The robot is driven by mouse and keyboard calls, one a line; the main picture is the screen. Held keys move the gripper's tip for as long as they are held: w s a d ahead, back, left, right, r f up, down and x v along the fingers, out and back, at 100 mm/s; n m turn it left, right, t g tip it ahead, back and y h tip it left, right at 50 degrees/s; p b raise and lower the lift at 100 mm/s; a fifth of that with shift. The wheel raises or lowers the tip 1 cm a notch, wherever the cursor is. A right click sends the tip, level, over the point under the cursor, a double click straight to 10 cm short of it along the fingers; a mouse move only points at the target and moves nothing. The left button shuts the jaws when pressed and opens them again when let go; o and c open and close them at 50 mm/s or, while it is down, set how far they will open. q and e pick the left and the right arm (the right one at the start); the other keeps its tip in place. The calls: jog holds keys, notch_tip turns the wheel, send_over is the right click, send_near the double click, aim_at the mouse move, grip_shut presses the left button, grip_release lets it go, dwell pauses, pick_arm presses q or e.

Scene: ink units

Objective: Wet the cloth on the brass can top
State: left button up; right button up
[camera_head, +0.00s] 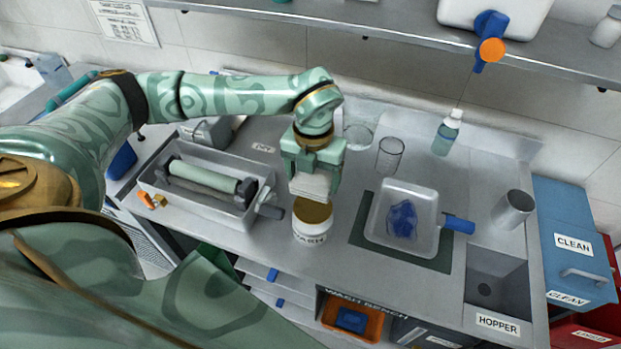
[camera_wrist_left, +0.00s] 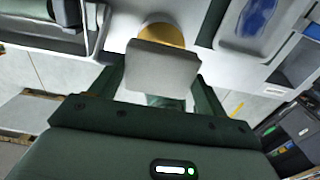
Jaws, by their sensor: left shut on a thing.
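My left gripper (camera_head: 312,172) points down at the middle of the bench, shut on a folded pale cloth (camera_head: 311,187). In the left wrist view the cloth (camera_wrist_left: 163,64) is a whitish square pad between the fingers (camera_wrist_left: 155,85). The white can (camera_head: 312,232) stands upright just below, with lettering on its side and a round brass top (camera_head: 313,212). In the wrist view the cloth covers part of the brass top (camera_wrist_left: 163,33). I cannot tell whether the cloth touches it. My right gripper is not in view.
Left of the can is a grey tray (camera_head: 213,208) with a roller. Right is a pale tray (camera_head: 432,197) with a blue smear and blue handle, on a dark mat.

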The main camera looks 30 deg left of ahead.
pick_arm(q)
jog(key=shift+f, duration=0.3)
jog(key=shift+s+d+f+b, duration=0.15)
jog(key=shift+f+b, duration=0.15)
jog(key=shift+b, duration=0.2)
notch_tip(320, 180, down, 4)
jog(key=b, duration=0.3)
jog(key=shift+f+b, duration=0.25)
jog(key=shift+b, duration=0.2)
jog(key=shift+f, duration=0.1)
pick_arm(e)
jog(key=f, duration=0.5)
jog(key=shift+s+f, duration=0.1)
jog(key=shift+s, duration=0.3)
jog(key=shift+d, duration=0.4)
